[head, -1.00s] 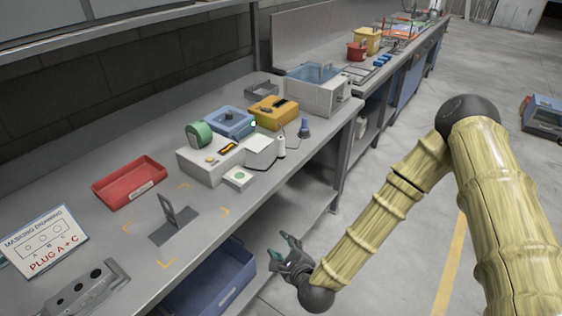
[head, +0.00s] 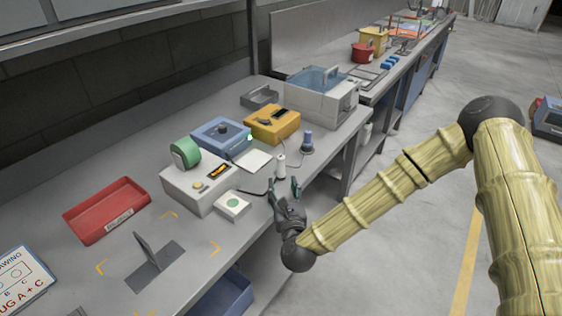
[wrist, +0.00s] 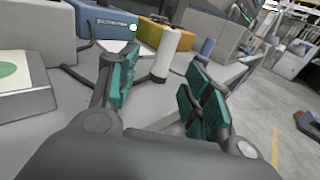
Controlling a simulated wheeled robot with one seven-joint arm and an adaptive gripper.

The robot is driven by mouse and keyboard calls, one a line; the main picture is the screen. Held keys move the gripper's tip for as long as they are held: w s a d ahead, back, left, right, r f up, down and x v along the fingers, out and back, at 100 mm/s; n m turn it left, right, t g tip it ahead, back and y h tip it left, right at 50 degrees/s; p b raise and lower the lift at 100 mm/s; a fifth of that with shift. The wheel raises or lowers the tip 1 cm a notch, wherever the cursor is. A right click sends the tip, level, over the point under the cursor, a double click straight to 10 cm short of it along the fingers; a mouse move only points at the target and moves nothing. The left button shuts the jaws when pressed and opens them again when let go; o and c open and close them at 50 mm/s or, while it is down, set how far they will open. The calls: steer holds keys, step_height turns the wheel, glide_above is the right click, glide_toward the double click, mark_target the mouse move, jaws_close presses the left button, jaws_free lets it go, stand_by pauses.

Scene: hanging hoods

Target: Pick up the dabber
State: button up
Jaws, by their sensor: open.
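A white upright cylinder, which looks like the dabber (head: 280,166), stands near the front edge of the bench, with a dark cable running near its foot. In the wrist view the white dabber (wrist: 172,54) stands upright beyond and between my fingertips. My gripper (head: 284,189) is open and empty at the bench's front edge, just in front of the cylinder and apart from it. Its teal finger pads (wrist: 157,76) face each other in the wrist view. No label confirms which item is the dabber.
A blue-purple cylinder (head: 308,139) stands behind to the right. A white box (head: 233,206) with a green disc and a grey-white unit (head: 200,187) lie to the left. Blue (head: 221,137) and yellow (head: 272,124) boxes stand behind.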

mark_target(281, 168)
steer(key=w, duration=0.2)
steer(key=w+p, duration=0.1)
steer(key=w, duration=0.1)
steer(key=shift+w+a+r, duration=0.1)
steer(key=shift+a+r, duration=0.15)
steer(key=shift+w+f, duration=0.15)
steer(key=shift+w, duration=0.2)
steer(key=shift+w+r+p, duration=0.2)
steer(key=shift+w+p, duration=0.2)
steer(key=w+p, duration=0.1)
steer(key=w, duration=0.2)
steer(key=shift+w+p, duration=0.1)
steer(key=shift+p, duration=0.25)
steer(key=shift+w+a+f, duration=0.1)
steer(key=shift+w, duration=0.55)
jaws_close()
